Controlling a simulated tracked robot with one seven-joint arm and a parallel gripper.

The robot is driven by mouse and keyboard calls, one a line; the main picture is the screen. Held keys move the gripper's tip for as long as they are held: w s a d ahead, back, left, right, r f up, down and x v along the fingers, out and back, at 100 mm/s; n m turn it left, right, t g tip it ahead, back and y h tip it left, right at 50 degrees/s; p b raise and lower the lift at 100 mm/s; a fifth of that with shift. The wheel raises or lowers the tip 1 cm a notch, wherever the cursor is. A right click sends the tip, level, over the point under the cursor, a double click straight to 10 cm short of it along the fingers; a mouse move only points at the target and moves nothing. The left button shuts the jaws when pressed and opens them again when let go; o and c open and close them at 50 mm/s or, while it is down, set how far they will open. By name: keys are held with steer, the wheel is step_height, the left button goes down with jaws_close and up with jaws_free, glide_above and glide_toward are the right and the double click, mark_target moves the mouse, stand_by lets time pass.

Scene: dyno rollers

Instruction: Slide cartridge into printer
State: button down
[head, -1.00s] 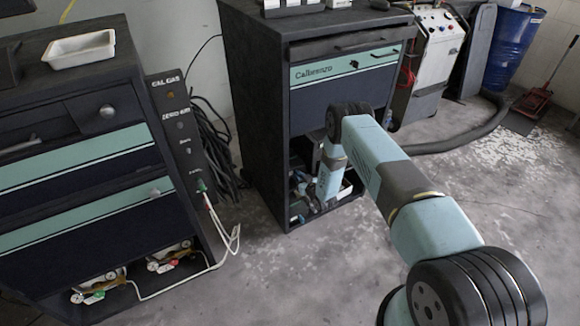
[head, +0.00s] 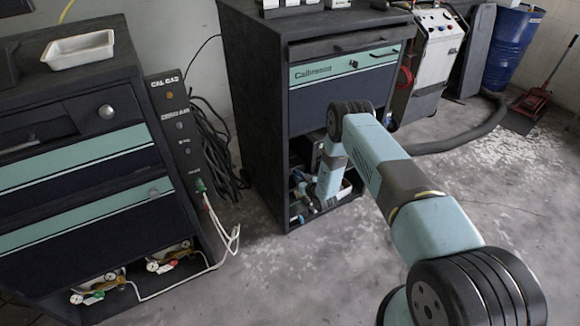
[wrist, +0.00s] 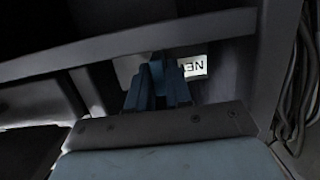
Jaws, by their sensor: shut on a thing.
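My gripper (wrist: 160,85) shows in the wrist view as two dark blue fingers close together. They are shut on a pale piece with a lit label (wrist: 196,67) bearing dark letters that read like "NE", which I take for the cartridge. Much of it is hidden behind the fingers. In the head view my arm reaches down into the open lower bay (head: 297,212) of the dark "Calbrenzo" cabinet (head: 252,110); the gripper's tips cannot be made out there. I cannot tell a printer or its slot apart in the dark bay.
In the wrist view a dark frame bar (wrist: 120,45) crosses above the fingers, and cables (wrist: 290,100) hang at right. At left in the head view stands another cabinet (head: 80,150) with a white tray (head: 80,47) on top.

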steer(key=f+v, duration=0.3)
steer(key=v, duration=1.1)
steer(key=s+f+v, duration=0.1)
steer(key=f+v, duration=0.1)
steer(key=v, duration=1.3)
steer(key=shift+d+f, duration=0.3)
steer(key=shift+f, duration=0.1)
stand_by(2.3)
steer(key=shift+w, duration=0.1)
